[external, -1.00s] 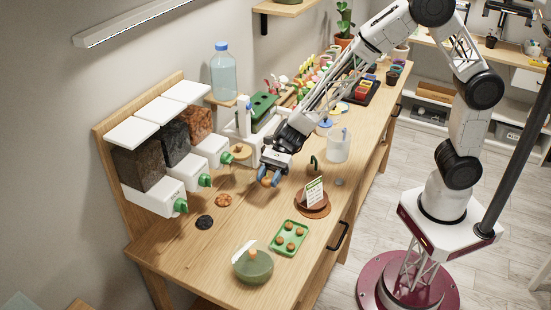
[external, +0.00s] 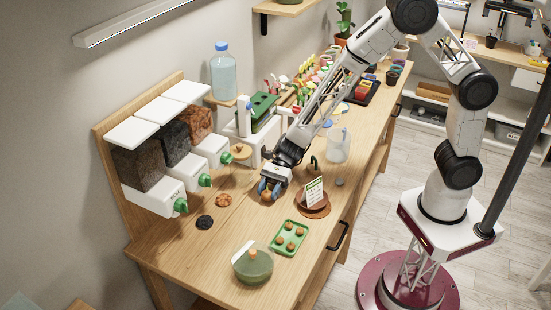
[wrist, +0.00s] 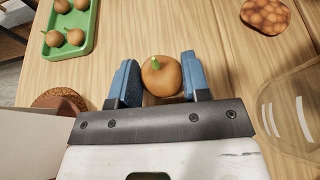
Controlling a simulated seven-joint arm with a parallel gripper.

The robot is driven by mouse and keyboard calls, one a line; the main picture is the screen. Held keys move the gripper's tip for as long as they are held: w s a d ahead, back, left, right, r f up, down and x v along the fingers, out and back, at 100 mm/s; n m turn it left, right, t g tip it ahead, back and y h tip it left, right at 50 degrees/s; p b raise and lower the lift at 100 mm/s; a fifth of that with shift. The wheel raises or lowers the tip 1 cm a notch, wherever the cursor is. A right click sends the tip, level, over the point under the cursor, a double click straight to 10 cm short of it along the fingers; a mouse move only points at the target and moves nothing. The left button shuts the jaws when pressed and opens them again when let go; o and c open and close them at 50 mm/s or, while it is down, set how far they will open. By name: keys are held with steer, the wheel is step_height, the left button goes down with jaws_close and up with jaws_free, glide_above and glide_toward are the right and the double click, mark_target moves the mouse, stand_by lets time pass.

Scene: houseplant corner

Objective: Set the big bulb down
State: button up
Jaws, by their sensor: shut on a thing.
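The big bulb (wrist: 161,77) is round and brown with a green tip. In the wrist view it sits between the blue fingers of my gripper (wrist: 160,82), which touch it on both sides. In the external view my gripper (external: 269,190) points down low over the wooden table (external: 185,250), with the bulb (external: 267,198) partly hidden between the fingers. I cannot tell whether the bulb's underside touches the table.
A green tray (external: 275,245) of smaller bulbs and a lidded green pot (external: 253,267) stand nearer the front. A brown saucer (external: 325,211) with a label card is at right. An orange-brown pile (external: 223,200) and a dark pile (external: 204,222) lie at left.

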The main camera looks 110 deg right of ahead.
steer(key=shift+f, duration=0.35)
steer(key=o, duration=0.9)
steer(key=shift+r, duration=0.2)
steer(key=shift+v, duration=6.05)
steer(key=shift+s, duration=0.1)
